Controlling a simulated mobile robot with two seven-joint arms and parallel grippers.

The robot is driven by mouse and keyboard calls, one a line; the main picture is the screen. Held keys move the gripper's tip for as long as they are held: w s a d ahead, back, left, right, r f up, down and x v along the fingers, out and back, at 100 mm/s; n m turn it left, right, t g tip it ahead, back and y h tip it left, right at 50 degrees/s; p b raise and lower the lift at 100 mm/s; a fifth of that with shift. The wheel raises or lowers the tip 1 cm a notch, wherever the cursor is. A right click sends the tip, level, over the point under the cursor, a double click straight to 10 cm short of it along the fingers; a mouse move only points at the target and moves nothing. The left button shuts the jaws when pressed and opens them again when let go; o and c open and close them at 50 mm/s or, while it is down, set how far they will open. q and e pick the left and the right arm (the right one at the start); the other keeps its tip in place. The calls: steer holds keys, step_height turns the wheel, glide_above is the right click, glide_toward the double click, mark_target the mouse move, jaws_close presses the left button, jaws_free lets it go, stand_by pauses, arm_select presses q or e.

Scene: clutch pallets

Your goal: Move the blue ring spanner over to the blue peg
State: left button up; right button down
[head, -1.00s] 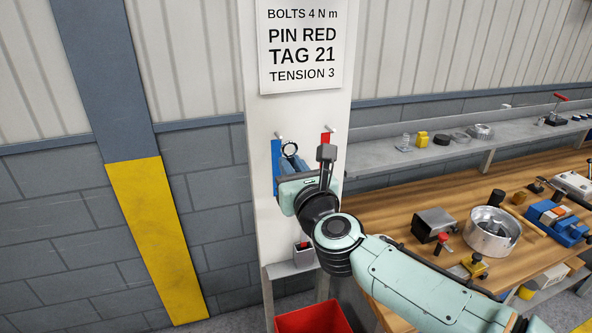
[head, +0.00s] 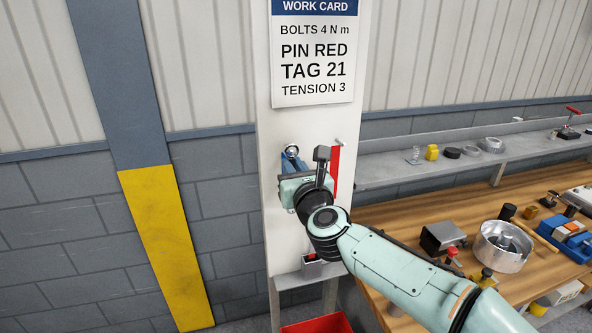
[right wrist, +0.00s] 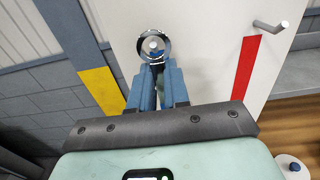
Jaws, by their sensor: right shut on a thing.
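The spanner's round metal ring (right wrist: 141,58) stands above my right gripper (right wrist: 160,68) in the right wrist view; it also shows in the head view (head: 292,149). My right gripper (head: 291,163) is shut on the spanner, with the shank mostly hidden between its blue fingers. In the right wrist view a pale round peg end (right wrist: 153,46) shows inside the ring. The ring appears to be around the peg, but how far along it I cannot tell. The blue strip is mostly hidden behind the gripper. My left gripper is not in view.
The white panel (head: 268,125) carries a red strip (head: 335,172) with a bare peg (head: 340,142) to the right. A work card (head: 313,60) hangs above. A small holder (head: 311,268) and a red bin (head: 318,325) are below. A cluttered wooden bench (head: 400,215) is at right.

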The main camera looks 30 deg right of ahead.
steer(key=shift+w+d+f, duration=0.15)
steer(key=shift+w+f, duration=0.1)
steer(key=shift+w, duration=0.25)
steer(key=shift+w+d+f, duration=0.1)
steer(key=shift+w+f, duration=0.1)
steer(key=shift+w, duration=0.25)
steer(key=shift+w+b, duration=0.1)
steer(key=shift+b, duration=0.3)
steer(key=c, duration=1)
jaws_free()
steer(key=shift+f, duration=0.1)
